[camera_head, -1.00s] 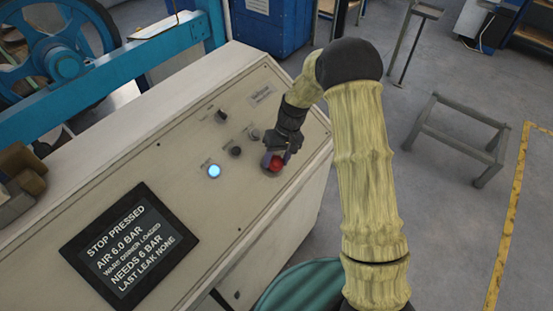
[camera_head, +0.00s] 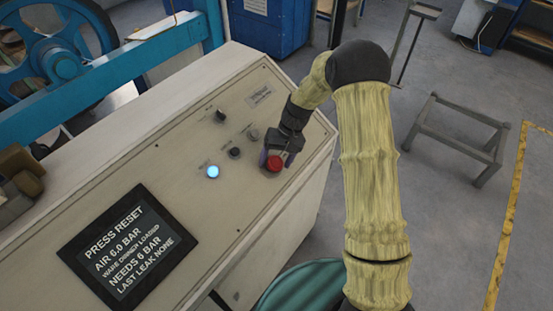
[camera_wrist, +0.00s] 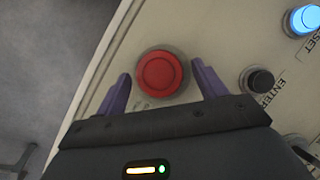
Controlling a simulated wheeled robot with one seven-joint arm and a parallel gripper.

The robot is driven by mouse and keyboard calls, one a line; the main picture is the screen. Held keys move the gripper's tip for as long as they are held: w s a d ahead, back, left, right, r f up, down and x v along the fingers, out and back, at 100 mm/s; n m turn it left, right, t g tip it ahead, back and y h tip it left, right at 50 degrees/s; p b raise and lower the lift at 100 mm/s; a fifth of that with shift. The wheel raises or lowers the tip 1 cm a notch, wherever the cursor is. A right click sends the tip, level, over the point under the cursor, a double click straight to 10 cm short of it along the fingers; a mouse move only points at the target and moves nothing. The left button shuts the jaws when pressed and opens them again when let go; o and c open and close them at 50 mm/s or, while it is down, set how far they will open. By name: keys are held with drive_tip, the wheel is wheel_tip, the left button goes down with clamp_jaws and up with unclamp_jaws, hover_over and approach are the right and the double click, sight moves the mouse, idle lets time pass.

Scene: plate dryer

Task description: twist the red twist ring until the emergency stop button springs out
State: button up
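The red emergency stop button with its twist ring (camera_head: 275,163) sits on the sloped panel, right of the lit blue button. It also shows in the wrist view (camera_wrist: 160,74), round and red in a grey collar. My gripper (camera_head: 277,160) is just above and around it. In the wrist view my gripper's two purple fingers (camera_wrist: 162,88) stand apart, one on each side of the button's near half, with gaps to the red. It is open and empty. The display screen (camera_head: 128,246) reads "PRESS RESET", "AIR 6.0 BAR", "NEEDS 6 BAR".
The lit blue reset button (camera_head: 212,172) and a black knob marked ENTER (camera_wrist: 258,80) are beside the stop button. Another black knob (camera_head: 221,116) is higher on the panel (camera_head: 180,210). The panel's right edge drops to the floor close by. A metal stand (camera_head: 455,135) stands farther right.

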drive_tip(key=shift+r, duration=0.1)
drive_tip(key=b+v, duration=0.2)
drive_tip(key=v, duration=1.5)
drive_tip(key=shift+b, duration=0.4)
drive_tip(key=shift+w+d, duration=0.1)
drive_tip(key=s+d+f+m+t+h, duration=0.1)
drive_tip(key=s+d, duration=0.3)
drive_tip(key=s, duration=0.7)
drive_tip(key=s+d+f+m+t+h, duration=0.1)
drive_tip(key=s+d, duration=0.4)
drive_tip(key=s, duration=0.6)
drive_tip(key=f+t+h, duration=0.1)
drive_tip(key=t, duration=0.1)
drive_tip(key=shift+s+f+t+h, duration=0.25)
drive_tip(key=shift+s+t+h, duration=0.05)
drive_tip(key=shift+t+h, duration=0.1)
drive_tip(key=shift+d, duration=0.1)
